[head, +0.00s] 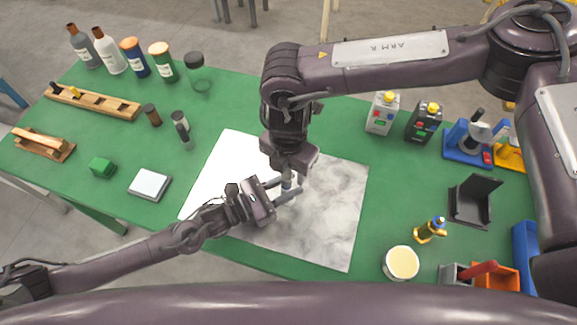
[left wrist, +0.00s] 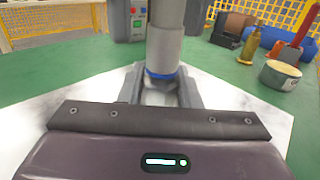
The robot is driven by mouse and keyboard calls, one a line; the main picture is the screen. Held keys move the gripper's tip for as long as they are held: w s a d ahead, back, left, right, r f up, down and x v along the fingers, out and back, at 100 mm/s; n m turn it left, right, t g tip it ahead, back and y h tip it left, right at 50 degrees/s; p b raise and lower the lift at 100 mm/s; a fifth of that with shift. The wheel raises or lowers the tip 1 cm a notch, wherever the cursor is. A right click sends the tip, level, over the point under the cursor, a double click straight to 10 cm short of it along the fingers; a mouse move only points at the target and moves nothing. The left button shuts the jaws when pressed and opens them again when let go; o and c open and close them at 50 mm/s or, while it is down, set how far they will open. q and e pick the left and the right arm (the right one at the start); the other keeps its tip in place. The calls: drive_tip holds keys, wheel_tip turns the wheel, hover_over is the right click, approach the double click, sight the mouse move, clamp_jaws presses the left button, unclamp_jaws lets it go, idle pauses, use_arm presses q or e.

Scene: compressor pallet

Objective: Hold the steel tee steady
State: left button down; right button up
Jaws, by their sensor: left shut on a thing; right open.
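The steel tee (left wrist: 165,48) stands upright in the left wrist view as a grey cylinder with a blue ring low down. My left gripper (left wrist: 160,88) is shut on it near that ring. In the head view, the tee (head: 287,183) is a small grey piece over the white-grey marbled sheet (head: 325,225), largely hidden by both hands. My left gripper (head: 284,190) reaches it from the lower left. My right gripper (head: 291,170) points down just above it and is open. Whether its fingers touch the tee cannot be told.
Bottles (head: 110,52) and wooden racks (head: 95,102) stand at the left of the green table (head: 130,215). Jerrycan-like containers (head: 382,113), a black tray (head: 472,200), a brass fitting (head: 430,230) and a round tin (head: 401,263) are on the right. The sheet's lower right is clear.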

drive_tip(key=shift+r, duration=0.1)
wheel_tip(320, 180, up, 12)
drive_tip(key=shift+f, duration=0.1)
idle(0.5)
use_arm(q)
drive_tip(key=c, duration=1)
unclamp_jaws()
drive_tip(key=shift+o, duration=0.2)
drive_tip(key=shift+a, duration=0.1)
